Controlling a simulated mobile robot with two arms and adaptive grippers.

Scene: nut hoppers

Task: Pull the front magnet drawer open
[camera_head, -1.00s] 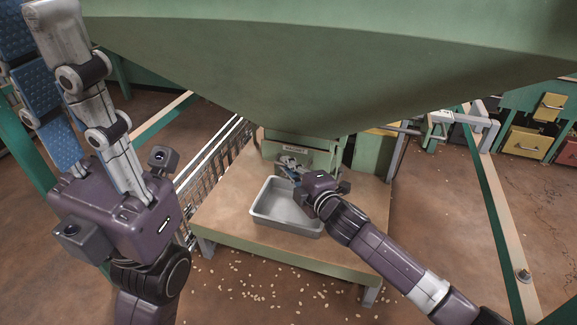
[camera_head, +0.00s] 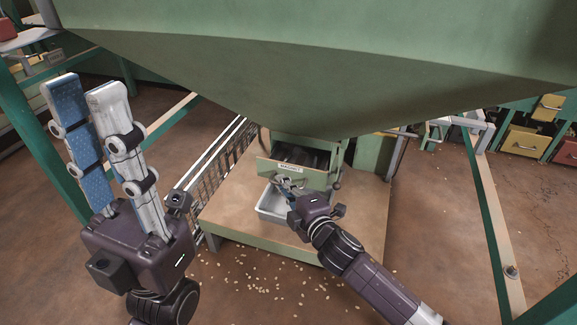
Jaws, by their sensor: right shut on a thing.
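The front magnet drawer (camera_head: 310,178) is a green drawer with a white label, under the large green hopper. It stands pulled out toward me, and its dark inside with bars shows behind the front panel. My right gripper (camera_head: 284,188) is at the lower part of the drawer front and is shut on its handle, which the fingers mostly hide. My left gripper (camera_head: 98,150) is raised at the far left, away from the drawer, with its two long fingers pointing up and close together; whether they touch is unclear.
The green hopper (camera_head: 330,70) overhangs from above. Nuts lie scattered on the floor (camera_head: 262,285) in front. A railing stands left of the platform.

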